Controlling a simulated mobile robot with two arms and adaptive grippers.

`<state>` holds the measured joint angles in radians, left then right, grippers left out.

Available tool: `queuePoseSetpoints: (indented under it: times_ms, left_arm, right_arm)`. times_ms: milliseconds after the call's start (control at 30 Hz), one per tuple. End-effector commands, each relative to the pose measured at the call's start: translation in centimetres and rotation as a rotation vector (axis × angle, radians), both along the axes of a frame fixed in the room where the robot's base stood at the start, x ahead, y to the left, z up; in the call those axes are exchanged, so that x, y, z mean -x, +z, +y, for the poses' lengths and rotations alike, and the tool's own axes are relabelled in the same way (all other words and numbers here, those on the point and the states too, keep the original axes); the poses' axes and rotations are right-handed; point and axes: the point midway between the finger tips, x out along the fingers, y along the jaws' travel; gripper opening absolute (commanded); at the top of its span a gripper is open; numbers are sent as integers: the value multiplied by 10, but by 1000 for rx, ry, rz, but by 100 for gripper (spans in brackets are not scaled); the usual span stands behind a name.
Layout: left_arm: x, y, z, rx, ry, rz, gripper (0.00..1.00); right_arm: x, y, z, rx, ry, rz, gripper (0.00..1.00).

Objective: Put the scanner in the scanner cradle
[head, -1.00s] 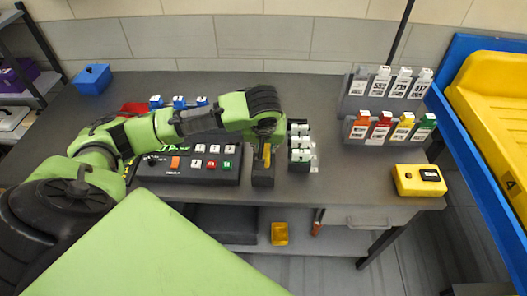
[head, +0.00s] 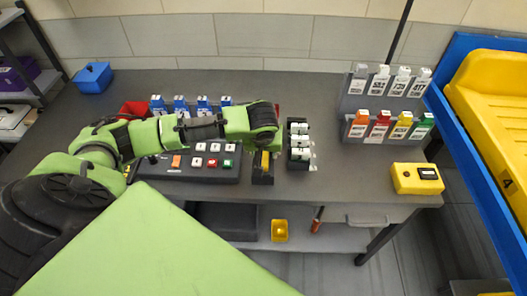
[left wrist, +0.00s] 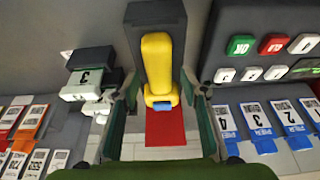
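The scanner (left wrist: 157,62) is yellow with a blue end. It sits in the dark scanner cradle (left wrist: 154,13) in the left wrist view. In the head view the yellow scanner (head: 265,160) shows inside the dark cradle (head: 262,179) at the table's front, below my left gripper (head: 264,142). In the left wrist view my left gripper (left wrist: 160,110) is open, with a finger on each side of the scanner and gaps between. The gripper hides the scanner's far part in the head view. My right gripper is not in view.
A button panel (head: 195,175) stands left of the cradle, and a rack of numbered pieces (head: 300,145) close to its right. A yellow box with a display (head: 417,178) is at the right edge. Tag racks (head: 362,103) stand at the back right. The middle back table is clear.

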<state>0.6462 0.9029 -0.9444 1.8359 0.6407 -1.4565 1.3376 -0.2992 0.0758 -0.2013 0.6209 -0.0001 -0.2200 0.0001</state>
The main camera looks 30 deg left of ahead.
Motion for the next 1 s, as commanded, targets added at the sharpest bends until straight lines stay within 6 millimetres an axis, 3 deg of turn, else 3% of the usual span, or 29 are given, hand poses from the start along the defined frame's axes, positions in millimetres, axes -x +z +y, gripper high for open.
queuePoseSetpoints:
  times_ms: [333, 700, 1000]
  left_arm:
    - [3, 12, -2, 0, 0, -1, 40]
    - [27, 83, -18, 2, -2, -5, 40]
    - [39, 112, -24, 1, 1, -1, 40]
  right_arm:
    - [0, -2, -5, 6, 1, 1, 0]
    - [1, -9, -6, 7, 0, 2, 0]
    - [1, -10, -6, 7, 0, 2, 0]
